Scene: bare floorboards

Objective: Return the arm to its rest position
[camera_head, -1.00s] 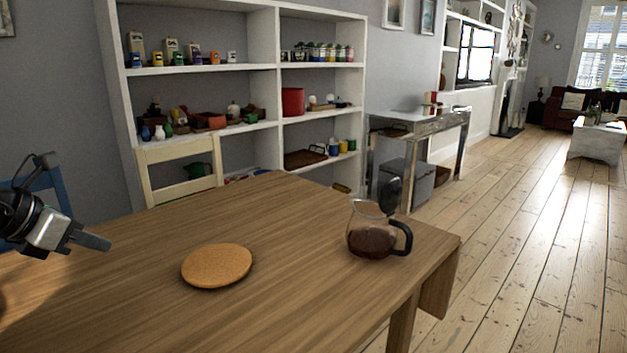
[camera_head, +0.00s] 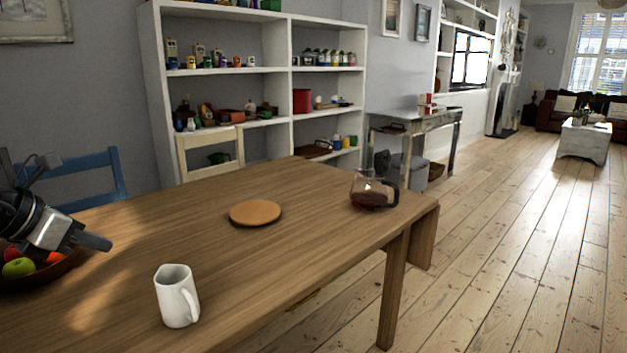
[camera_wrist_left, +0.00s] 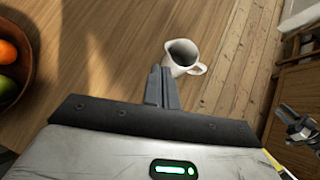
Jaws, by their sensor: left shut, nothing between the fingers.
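My left gripper (camera_head: 97,242) is at the left edge of the head view, above the wooden table (camera_head: 300,195) near a fruit bowl. In the left wrist view its fingers (camera_wrist_left: 161,86) are together with nothing between them. A white pitcher (camera_head: 177,296) stands upright on the near part of the table, apart from the gripper. It also shows in the left wrist view (camera_wrist_left: 183,58), just beyond the fingertips. What looks like my right gripper (camera_wrist_left: 298,126) shows at the right edge of the wrist view, too small to tell its jaws.
The fruit bowl (camera_wrist_left: 27,62) is close to my left gripper. A round cork mat (camera_head: 255,213) and a glass coffee pot (camera_head: 373,192) are farther along the table. A cream chair (camera_head: 210,150) and a blue chair (camera_head: 97,178) stand behind it. Floorboards (camera_head: 500,240) are clear at right.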

